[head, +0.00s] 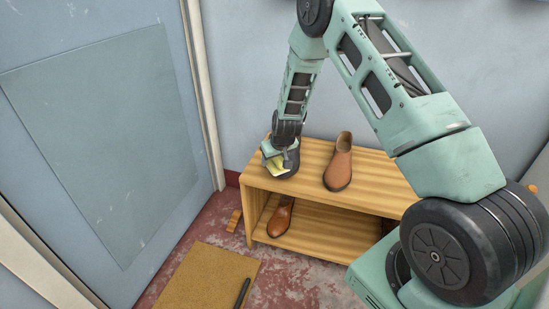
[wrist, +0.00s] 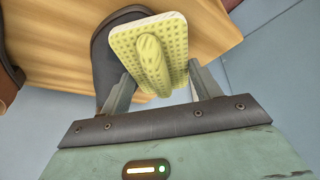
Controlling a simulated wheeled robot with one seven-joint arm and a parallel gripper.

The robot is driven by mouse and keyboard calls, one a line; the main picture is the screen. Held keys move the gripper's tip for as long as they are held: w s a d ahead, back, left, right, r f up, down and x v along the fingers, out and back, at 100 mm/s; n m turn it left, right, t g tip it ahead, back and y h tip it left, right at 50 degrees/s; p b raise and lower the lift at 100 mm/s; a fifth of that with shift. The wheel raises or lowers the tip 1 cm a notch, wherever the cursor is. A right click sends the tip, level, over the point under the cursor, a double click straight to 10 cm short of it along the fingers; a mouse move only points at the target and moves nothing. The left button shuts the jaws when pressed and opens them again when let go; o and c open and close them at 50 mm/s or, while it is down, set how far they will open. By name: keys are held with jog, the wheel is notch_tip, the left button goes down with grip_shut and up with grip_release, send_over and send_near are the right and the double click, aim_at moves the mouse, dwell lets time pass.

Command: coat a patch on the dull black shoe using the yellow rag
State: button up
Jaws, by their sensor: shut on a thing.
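My gripper (wrist: 155,92) is shut on the yellow rag (wrist: 175,38), a dimpled pad with a rounded grip. The rag (head: 275,164) also shows in the head view, at the left end of the shelf top. The dull black shoe (wrist: 106,50) is partly hidden behind the rag in the wrist view. In the head view the black shoe (head: 284,174) shows only in part below my gripper (head: 283,160). The rag is over or against the shoe; I cannot tell whether they touch.
A brown shoe (head: 340,163) stands right of the black one on the wooden shelf (head: 310,154). Another brown shoe (head: 281,216) is on the lower level. A tan mat (head: 205,277) with a dark stick (head: 242,293) lies on the floor. A wall is close behind the shelf.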

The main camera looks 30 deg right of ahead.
jog(key=shift+s+d+r, duration=0.15)
jog(key=shift+s+d, duration=0.95)
jog(key=shift+s, duration=0.05)
jog(key=shift+s+d+r, duration=0.1)
jog(key=shift+s+d, duration=1)
jog(key=shift+s, duration=0.05)
jog(key=shift+p, duration=0.35)
jog(key=shift+w+a+f+p, duration=0.15)
jog(key=shift+w+a+p, duration=0.2)
jog(key=shift+w+a, duration=2.05)
jog(key=shift+d, duration=0.15)
jog(key=shift+s+a+r+p, duration=0.1)
jog(key=shift+r+p, duration=1.1)
jog(key=shift+r, duration=0.35)
jog(key=shift+s+a+r+p, duration=0.1)
jog(key=shift+r+p, duration=1.1)
jog(key=shift+r, duration=0.3)
jog(key=shift+s+a+r+p, duration=0.1)
jog(key=shift+r+p, duration=1.1)
jog(key=shift+r, duration=0.25)
